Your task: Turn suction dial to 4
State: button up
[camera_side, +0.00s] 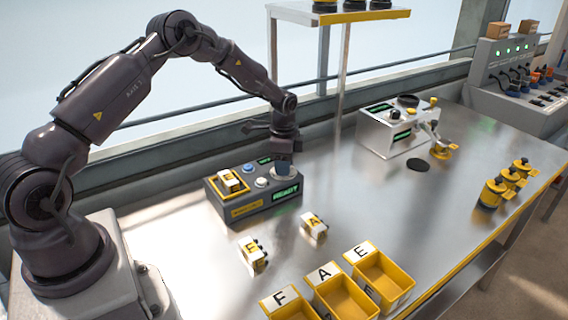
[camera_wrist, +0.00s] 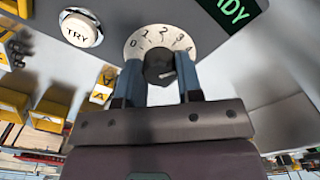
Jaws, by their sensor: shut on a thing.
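The suction dial (camera_wrist: 137,51) is a pale disc marked 0 to 4 with a dark knob (camera_wrist: 158,64) at its middle. It also shows in the side view (camera_side: 291,176) on the right of the grey control box (camera_side: 226,207). My gripper (camera_wrist: 160,70) has its two blue fingers on either side of the knob and is shut on it. In the side view my gripper (camera_side: 284,163) points down onto the dial and hides much of it. I cannot tell for sure which number the knob points to.
The box has a white TRY button (camera_wrist: 79,29), a blue button (camera_side: 248,168), a green READY display (camera_side: 286,192) and a yellow tray with a lettered block (camera_side: 229,180). Two lettered blocks (camera_side: 314,226) lie in front. Yellow bins (camera_side: 385,280) stand at the front edge.

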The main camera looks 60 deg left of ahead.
aim_at(277, 179)
dwell(0.3)
jog(key=o, duration=0.9)
notch_tip(277, 179, up, 13)
jog(key=shift+r, duration=0.1)
jog(key=s+d+r+n+t, duration=0.2)
jog(key=s+d+r, duration=0.3)
jog(key=s, duration=0.4)
jog(key=s+d+r+n+t, duration=0.1)
jog(key=s+d+r+n, duration=0.2)
jog(key=s, duration=0.7)
jog(key=s+d+r+n+t, duration=0.2)
jog(key=s+d+r+n, duration=0.1)
jog(key=s+d+r, duration=0.4)
jog(key=shift+s+d+r+n+t, duration=0.15)
jog(key=shift+s, duration=0.5)
jog(key=shift+s+d+r+n+t, duration=0.1)
jog(key=shift+s+n+t, duration=0.05)
jog(key=shift+s, duration=0.45)
